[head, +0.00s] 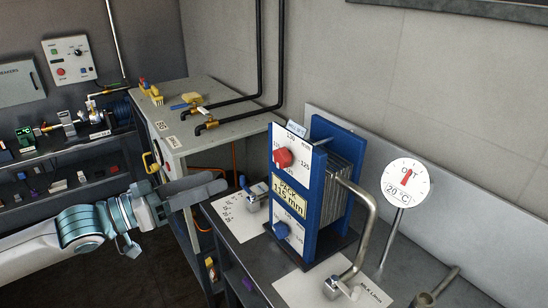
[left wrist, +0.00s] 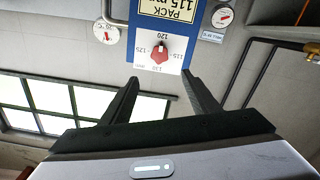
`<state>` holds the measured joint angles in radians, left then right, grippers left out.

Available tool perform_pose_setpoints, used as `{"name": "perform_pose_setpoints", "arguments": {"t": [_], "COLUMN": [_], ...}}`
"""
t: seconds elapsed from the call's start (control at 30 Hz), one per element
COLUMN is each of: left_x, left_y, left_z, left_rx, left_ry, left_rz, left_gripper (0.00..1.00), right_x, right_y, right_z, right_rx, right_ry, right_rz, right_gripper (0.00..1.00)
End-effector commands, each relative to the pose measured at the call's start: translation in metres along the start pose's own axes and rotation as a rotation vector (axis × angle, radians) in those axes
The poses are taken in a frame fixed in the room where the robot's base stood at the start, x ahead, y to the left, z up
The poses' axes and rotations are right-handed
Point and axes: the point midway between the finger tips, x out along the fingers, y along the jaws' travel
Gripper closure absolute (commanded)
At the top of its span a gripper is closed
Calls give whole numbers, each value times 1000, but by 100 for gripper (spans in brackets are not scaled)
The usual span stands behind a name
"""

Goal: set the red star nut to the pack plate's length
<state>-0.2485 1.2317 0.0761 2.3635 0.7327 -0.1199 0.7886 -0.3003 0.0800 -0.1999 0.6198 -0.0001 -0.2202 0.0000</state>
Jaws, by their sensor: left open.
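The red star nut (head: 283,158) sits on a white dial with length numbers, high on the blue frame (head: 318,205) of the plate pack. A yellow label (head: 288,194) below it reads PACK 115 mm. In the left wrist view the nut (left wrist: 160,54) appears upside down, with 120 above it, 115 to the right, 125 to the left and 130 below. Its narrow end seems to face 120. My left gripper (head: 224,184) is open and empty, left of the frame and apart from the nut. The nut shows between and beyond its fingertips (left wrist: 161,79). My right gripper is not in view.
A bent steel pipe (head: 366,225) and a round 20 °C gauge (head: 405,183) stand to the right. A grey cabinet (head: 205,118) with black pipes is behind my gripper. Open air lies between gripper and frame.

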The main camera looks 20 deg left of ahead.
Motion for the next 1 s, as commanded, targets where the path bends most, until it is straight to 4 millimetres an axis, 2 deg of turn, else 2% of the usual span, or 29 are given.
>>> {"name": "perform_pose_setpoints", "arguments": {"t": [0.47,1.0], "left_x": [16,58], "left_y": [-1,1], "left_z": [-2,-3], "left_rx": [0,0], "left_ry": [4,3], "left_rz": [-2,1], "left_gripper": [45,45], "right_x": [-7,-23], "right_y": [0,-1], "right_z": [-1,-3], "right_rx": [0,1], "right_ry": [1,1], "right_rz": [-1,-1], "right_gripper": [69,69]}}
